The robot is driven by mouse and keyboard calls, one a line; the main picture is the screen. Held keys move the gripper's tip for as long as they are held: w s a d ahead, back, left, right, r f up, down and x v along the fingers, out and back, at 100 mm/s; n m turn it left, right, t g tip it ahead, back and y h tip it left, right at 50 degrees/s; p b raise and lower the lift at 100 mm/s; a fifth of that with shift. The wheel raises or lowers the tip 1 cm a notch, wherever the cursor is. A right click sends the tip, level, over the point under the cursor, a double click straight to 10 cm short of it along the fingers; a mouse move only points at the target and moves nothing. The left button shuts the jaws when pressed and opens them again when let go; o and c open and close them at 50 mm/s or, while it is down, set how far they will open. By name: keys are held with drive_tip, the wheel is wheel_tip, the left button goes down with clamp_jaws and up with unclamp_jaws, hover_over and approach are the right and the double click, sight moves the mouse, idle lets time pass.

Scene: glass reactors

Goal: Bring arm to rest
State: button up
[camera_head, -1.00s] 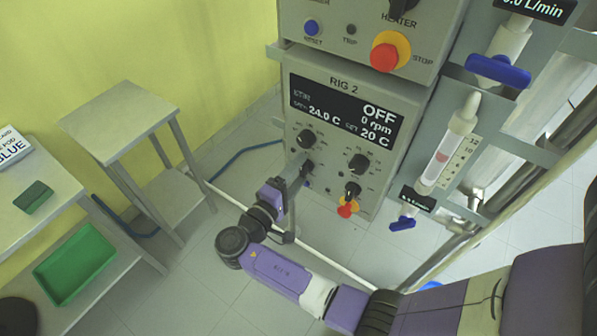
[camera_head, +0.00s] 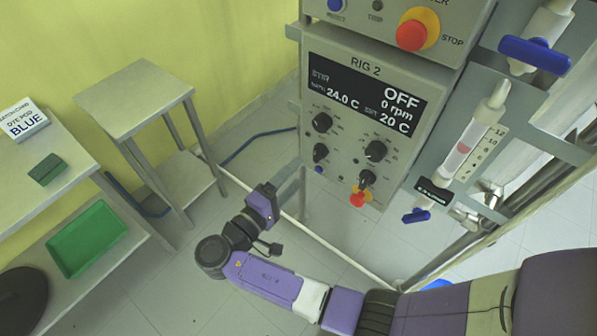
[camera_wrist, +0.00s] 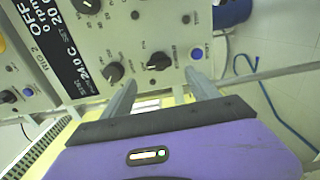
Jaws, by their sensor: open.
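My gripper (camera_head: 290,180) is open and empty in front of the lower left of the RIG 2 control box (camera_head: 335,62). In the head view it is apart from the box's knobs. In the wrist view my gripper (camera_wrist: 160,84) shows two grey fingers spread apart, with the panel beyond them. The RIG 2 display (camera_head: 362,95) reads OFF, 0 rpm, 24.0 C and 20 C. My arm reaches in from the lower right, with the elbow low over the floor.
A small side table (camera_head: 135,85) and a bench with a green tray (camera_head: 88,240) stand at left. A red emergency stop (camera_head: 411,36) is above the box. A flow tube with blue valves (camera_head: 470,140) and metal pipes stand at right. A blue hose (camera_head: 250,145) lies on the floor.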

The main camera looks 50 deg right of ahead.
idle(0.5)
drive_tip(key=w+a+f+n+t+y, duration=0.5)
drive_tip(key=w+a+f+t+y, duration=0.15)
drive_tip(key=w+t+y, duration=0.2)
drive_tip(key=s+a+f+t+y, duration=0.2)
drive_tip(key=s+a+t+y, duration=0.2)
drive_tip(key=s+a+y, duration=0.35)
drive_tip(key=s+a+r+m+t+y, duration=0.1)
drive_tip(key=s+r+m+t+y, duration=0.25)
drive_tip(key=s+r, duration=1.35)
drive_tip(key=s+d+m+g+h, duration=0.1)
drive_tip(key=s+d+m, duration=0.1)
drive_tip(key=s, duration=0.7)
drive_tip(key=shift+g, duration=0.4)
